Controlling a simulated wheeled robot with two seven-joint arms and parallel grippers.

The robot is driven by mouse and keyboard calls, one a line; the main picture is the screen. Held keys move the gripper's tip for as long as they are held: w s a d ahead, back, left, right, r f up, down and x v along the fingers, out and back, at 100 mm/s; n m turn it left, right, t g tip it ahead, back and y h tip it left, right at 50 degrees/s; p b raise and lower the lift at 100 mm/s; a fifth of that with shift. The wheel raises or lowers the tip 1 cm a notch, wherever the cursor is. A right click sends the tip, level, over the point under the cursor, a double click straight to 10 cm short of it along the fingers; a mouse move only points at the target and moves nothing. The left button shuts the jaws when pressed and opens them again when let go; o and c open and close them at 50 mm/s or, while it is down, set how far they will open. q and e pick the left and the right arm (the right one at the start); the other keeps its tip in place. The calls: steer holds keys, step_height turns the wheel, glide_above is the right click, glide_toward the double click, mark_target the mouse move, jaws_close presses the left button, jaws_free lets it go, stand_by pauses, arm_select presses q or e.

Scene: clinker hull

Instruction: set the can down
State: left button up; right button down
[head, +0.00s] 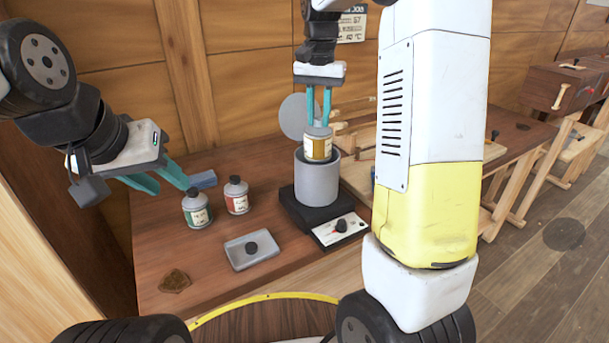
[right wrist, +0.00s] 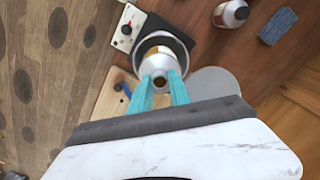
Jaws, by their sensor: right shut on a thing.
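The can (head: 318,148), with a yellow-brown label and a grey top, is upright at the mouth of a grey cylindrical pot (head: 317,183). My right gripper (head: 319,118) is shut on the can's top from above. In the right wrist view the can (right wrist: 158,64) lies between the teal fingers (right wrist: 160,88), within the outline of the pot's dark rim. The can's lower end is hidden, so I cannot tell how deep it sits. My left gripper (head: 157,178) is open and empty, above the left of the bench.
The pot stands on a black base with a white knob panel (head: 340,229). A round grey lid (head: 294,116) is behind it. A green-labelled bottle (head: 196,208), a red-labelled bottle (head: 236,196), a blue block (head: 203,180) and a grey tray (head: 250,262) are to the left. Bare bench lies between.

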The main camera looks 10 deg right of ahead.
mark_target(317, 156)
steer(key=f, duration=0.7)
steer(key=shift+w+f, duration=0.2)
steer(key=shift+f, duration=2.2)
steer(key=shift+f, duration=0.15)
steer(key=c, duration=1.2)
jaws_free()
steer(key=shift+c, duration=0.2)
